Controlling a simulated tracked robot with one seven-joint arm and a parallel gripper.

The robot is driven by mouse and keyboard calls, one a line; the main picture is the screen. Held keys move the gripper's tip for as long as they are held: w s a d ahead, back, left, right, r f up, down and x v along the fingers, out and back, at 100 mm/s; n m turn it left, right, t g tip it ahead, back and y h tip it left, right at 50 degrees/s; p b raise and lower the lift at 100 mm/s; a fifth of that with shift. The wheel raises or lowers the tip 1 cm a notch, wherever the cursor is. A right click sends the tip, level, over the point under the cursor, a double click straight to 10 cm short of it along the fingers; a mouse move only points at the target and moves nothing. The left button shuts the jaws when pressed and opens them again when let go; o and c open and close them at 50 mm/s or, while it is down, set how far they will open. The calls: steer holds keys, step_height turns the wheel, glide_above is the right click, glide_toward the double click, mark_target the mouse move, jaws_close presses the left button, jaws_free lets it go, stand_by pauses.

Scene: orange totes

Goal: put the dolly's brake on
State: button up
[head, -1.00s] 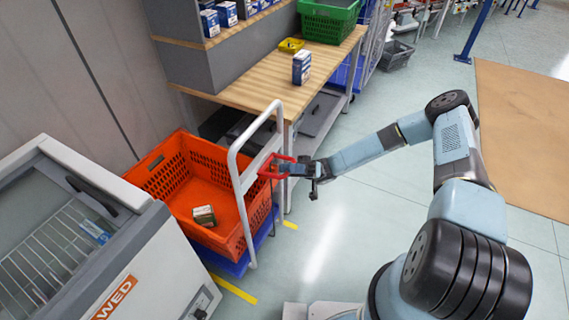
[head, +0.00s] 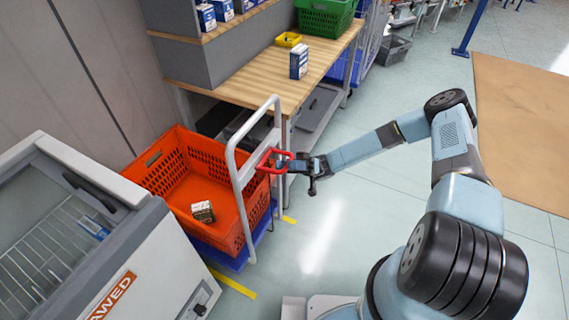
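The dolly has a blue deck (head: 235,258) and a white tubular push handle (head: 233,165). An orange tote (head: 183,172) stands on the deck with a small dark box (head: 203,212) inside. A red loop-shaped lever (head: 266,158) sits at the handle's right side, probably the brake lever. My gripper (head: 288,165) reaches in from the right and is at the lever's right end, close to or touching it. The fingers are small and dark, so I cannot tell whether they are closed on it.
A white chest freezer (head: 140,262) stands close at the left front. A wooden workbench (head: 262,85) stands behind the dolly, with a blue-white box (head: 298,61), a yellow tray (head: 288,40) and a green crate (head: 325,17). The floor right of the dolly is clear.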

steer(key=v, duration=1.4)
steer(key=shift+a, duration=0.1)
stand_by(0.3)
steer(key=s+d+r+m+t+h, duration=0.1)
steer(key=d+r+m+t+h, duration=0.3)
steer(key=r, duration=0.5)
steer(key=s+d+r+m+t+h, duration=0.25)
steer(key=r+h, duration=0.35)
steer(key=r, duration=0.4)
steer(key=d+r+m+t+h, duration=0.3)
steer(key=r+t+h, duration=0.15)
steer(key=r, duration=0.45)
steer(key=s+d+r+m+t+h, duration=0.2)
steer(key=s+d+r+m+t, duration=0.2)
steer(key=s+r, duration=0.5)
steer(key=s+d+r+m+t+h, duration=0.2)
steer(key=s+d+r+m+t, duration=0.3)
steer(key=s+r+t, duration=0.3)
steer(key=shift+s+d+r+m, duration=0.15)
steer(key=shift+s+r+m, duration=0.2)
steer(key=shift+s+r, duration=1.2)
